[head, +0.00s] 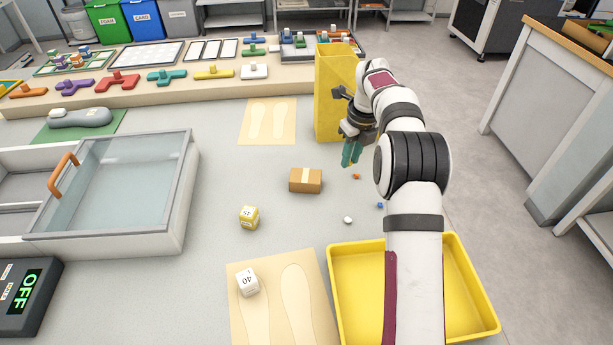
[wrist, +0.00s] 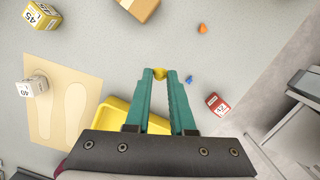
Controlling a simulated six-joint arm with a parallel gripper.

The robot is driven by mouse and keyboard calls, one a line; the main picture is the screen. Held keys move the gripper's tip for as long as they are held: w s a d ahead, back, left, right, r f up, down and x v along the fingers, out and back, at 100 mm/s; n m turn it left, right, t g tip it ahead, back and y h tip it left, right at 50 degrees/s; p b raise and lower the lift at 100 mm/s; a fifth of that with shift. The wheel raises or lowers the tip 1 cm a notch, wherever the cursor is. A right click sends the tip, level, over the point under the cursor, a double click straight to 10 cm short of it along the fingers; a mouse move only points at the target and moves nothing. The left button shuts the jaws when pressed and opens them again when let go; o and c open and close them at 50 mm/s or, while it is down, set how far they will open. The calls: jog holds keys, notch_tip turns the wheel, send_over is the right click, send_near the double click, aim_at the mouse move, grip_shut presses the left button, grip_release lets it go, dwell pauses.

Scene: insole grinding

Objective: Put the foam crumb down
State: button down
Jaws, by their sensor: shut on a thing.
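My gripper (head: 348,162) hangs above the table, left of the orange crumb in the head view. In the wrist view its two teal fingers (wrist: 160,76) are shut on a small yellow foam crumb (wrist: 160,73) at the fingertips. On the table lie a loose orange crumb (head: 356,176), a blue crumb (head: 380,205) and a white crumb (head: 348,220). The orange (wrist: 202,29) and blue (wrist: 189,79) crumbs also show in the wrist view.
A yellow tray (head: 336,290) sits at the front, partly behind my arm. A tall yellow bin (head: 335,95) stands behind my gripper. A red cube (wrist: 217,104) shows in the wrist view.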

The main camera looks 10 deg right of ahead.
send_over(306, 182)
notch_tip(306, 182, down, 6)
jog(key=f, duration=0.1)
jog(key=shift+s+d+f, duration=0.1)
jog(key=shift+s+f, duration=0.1)
jog(key=shift+f, duration=0.75)
jog(key=shift+s+f, duration=0.2)
jog(key=shift+f, duration=0.7)
jog(key=c, duration=0.8)
grip_release()
jog(key=shift+f, duration=0.1)
jog(key=shift+o, duration=0.2)
